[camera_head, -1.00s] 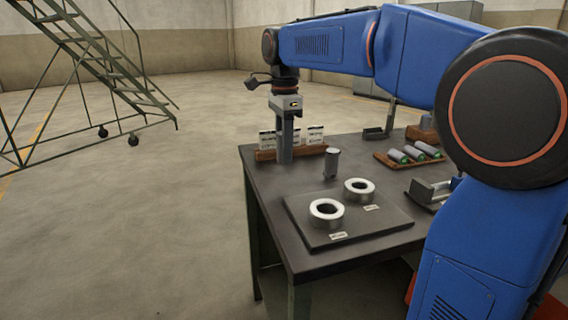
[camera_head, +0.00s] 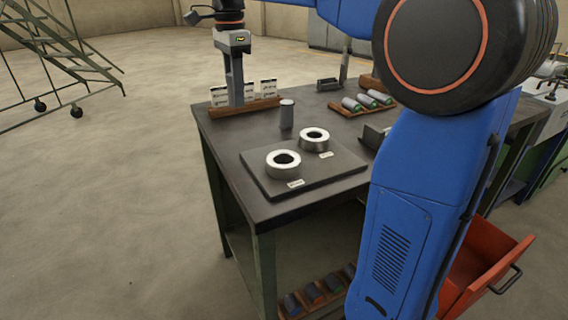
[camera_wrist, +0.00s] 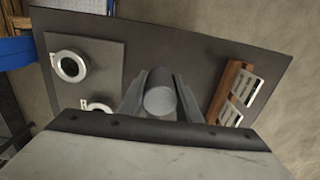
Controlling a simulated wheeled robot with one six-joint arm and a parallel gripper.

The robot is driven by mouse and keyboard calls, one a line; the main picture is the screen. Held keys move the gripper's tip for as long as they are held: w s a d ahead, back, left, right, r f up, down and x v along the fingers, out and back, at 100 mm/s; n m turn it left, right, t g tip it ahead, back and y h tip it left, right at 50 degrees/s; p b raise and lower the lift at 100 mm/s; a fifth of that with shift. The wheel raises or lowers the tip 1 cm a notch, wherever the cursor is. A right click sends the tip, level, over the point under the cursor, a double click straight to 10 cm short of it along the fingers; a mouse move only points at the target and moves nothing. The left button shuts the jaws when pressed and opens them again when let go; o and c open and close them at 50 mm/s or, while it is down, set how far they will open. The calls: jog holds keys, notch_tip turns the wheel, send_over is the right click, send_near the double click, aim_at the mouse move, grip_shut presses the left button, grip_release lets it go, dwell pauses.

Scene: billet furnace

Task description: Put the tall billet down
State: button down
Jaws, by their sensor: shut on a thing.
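My gripper (camera_head: 237,92) is shut and points down at the far left of the table, in front of the card rack in the head view. In the wrist view a grey, round-ended billet (camera_wrist: 160,100) sits between its two fingers. The head view does not clearly separate this billet from the fingers. Its lower end is hidden in the wrist view, so I cannot tell whether it touches the table. Another grey cylinder (camera_head: 286,113) stands upright on the dark table (camera_head: 222,150), right of my gripper.
Two pale rings (camera_head: 284,164) (camera_head: 314,139) sit on a dark plate (camera_head: 335,170). A wooden rack (camera_head: 262,107) holds white cards. A wooden tray (camera_head: 347,110) with several green-ended cylinders is further right. An open red drawer (camera_head: 480,270) juts out at lower right.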

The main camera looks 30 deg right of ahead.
aim_at(240, 139)
jog(key=shift+r, duration=0.15)
jog(key=shift+f, duration=5)
jog(key=c, duration=1.3)
grip_release()
jog(key=shift+f, duration=0.15)
notch_tip(240, 139, up, 12)
jog(key=shift+r, duration=0.15)
